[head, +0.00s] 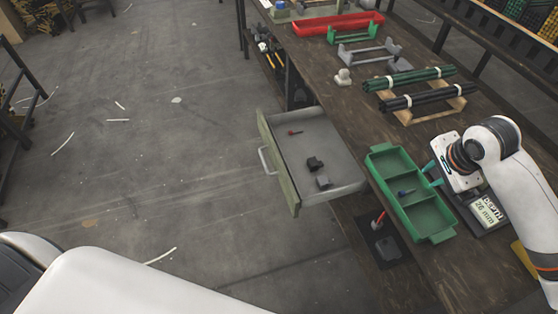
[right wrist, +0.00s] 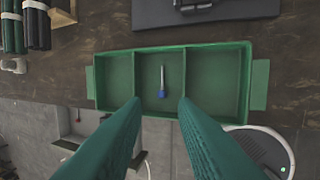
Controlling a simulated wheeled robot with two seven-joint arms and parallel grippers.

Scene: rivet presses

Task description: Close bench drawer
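The bench drawer (head: 338,150) is pulled well out from the bench on its left side. Its olive front panel (head: 278,165) carries a pale handle (head: 266,160) facing left. Inside lie two dark blocks (head: 315,163) and a small red item (head: 295,132). Part of the drawer also shows at lower left in the right wrist view (right wrist: 78,128). My right gripper (head: 433,174) is above the bench by the green tray, right of the drawer and apart from it. Its teal fingers are spread with nothing between them in the right wrist view (right wrist: 160,102). My left gripper is out of sight.
The green divided tray (head: 384,160) on the bench edge holds a blue-handled tool (head: 405,192). A small scale-like device (head: 486,211) is beside it. Green and black rod bundles (head: 410,79) lie farther along the bench (head: 310,60).

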